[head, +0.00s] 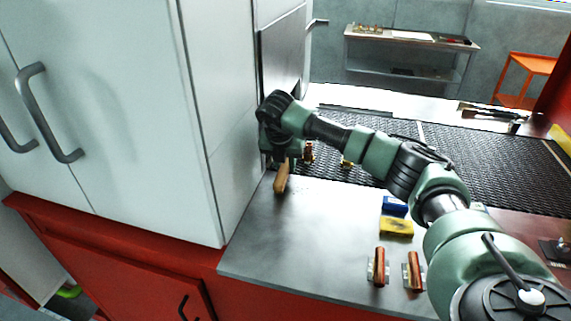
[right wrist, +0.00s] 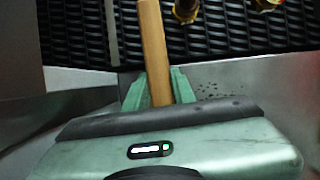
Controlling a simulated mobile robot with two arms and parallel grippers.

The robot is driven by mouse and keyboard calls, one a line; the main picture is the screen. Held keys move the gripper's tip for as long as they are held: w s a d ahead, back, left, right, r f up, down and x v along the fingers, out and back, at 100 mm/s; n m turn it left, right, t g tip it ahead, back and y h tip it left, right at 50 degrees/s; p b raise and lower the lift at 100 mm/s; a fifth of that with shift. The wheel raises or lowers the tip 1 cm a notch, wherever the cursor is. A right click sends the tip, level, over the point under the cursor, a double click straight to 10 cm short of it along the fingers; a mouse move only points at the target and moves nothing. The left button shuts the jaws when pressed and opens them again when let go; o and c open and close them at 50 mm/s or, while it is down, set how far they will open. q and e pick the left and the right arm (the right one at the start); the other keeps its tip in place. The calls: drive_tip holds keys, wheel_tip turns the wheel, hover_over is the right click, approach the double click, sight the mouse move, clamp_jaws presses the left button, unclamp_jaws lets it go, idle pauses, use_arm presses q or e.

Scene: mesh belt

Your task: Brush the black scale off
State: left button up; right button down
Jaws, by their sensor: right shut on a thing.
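My right gripper (head: 279,158) is at the left end of the mesh belt, beside the tall white cabinet. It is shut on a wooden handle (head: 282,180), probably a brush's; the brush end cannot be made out. In the right wrist view the handle (right wrist: 155,50) runs between the two green fingers (right wrist: 156,88) and out over the dark belt. A brass-coloured part (head: 308,152) stands on the mesh belt (head: 480,155) just right of the gripper, and another (head: 346,163) lies farther right, partly behind my arm. My left gripper is out of view.
On the steel counter (head: 300,225) are a blue block (head: 394,206), a yellow block (head: 396,228) and two copper-coloured pieces in holders (head: 379,267). The white cabinet (head: 215,120) walls off the left. Long tools (head: 488,112) lie behind the belt. The counter's front left is clear.

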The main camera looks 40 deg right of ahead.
drive_tip(key=shift+f+b, duration=0.85)
drive_tip(key=shift+f, duration=0.2)
drive_tip(key=shift+s, duration=0.1)
